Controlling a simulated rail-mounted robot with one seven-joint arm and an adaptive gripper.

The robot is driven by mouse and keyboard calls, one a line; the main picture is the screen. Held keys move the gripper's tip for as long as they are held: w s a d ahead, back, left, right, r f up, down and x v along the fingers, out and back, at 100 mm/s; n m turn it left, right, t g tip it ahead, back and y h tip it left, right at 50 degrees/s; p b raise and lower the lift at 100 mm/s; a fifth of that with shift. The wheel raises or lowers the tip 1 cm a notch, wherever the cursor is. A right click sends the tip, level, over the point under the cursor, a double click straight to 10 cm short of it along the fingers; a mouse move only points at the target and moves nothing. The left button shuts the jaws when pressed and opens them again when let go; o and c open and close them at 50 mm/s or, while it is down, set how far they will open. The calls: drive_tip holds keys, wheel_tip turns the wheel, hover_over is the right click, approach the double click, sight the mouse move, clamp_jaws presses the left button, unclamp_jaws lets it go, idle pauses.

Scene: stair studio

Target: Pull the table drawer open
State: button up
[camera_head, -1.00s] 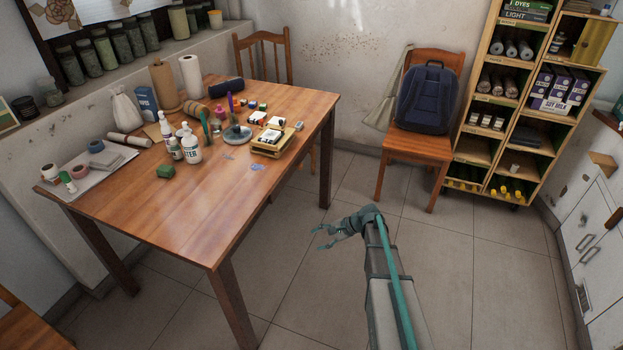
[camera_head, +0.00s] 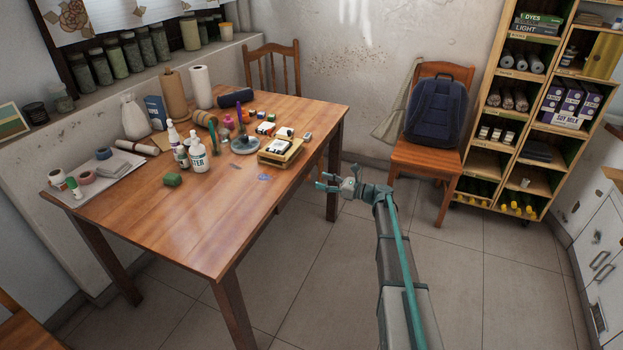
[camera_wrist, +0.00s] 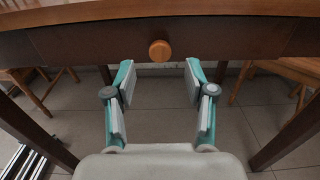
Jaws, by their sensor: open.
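The wooden table (camera_head: 150,225) stands at the left in the head view, its drawer side turned out of sight there. In the wrist view the dark drawer front (camera_wrist: 90,42) runs across the top, under the table edge. A round orange-brown wooden knob (camera_wrist: 160,51) sits on it, near the middle. My gripper (camera_head: 322,182) is in front of the table's right side. In the wrist view my gripper (camera_wrist: 158,72) is open, its two teal fingers spread either side of the knob's line and apart from it. The drawer front looks flush with the table frame.
Bottles, tape rolls and paints crowd the tabletop. A chair (camera_head: 425,160) with a blue backpack (camera_head: 436,112) and a wooden shelf (camera_head: 490,160) stand behind and right of my arm. Table legs flank the gripper in the wrist view. The tiled floor (camera_head: 500,290) is clear.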

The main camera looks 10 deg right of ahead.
drive_tip(key=shift+x, duration=2.75)
clamp_jaws()
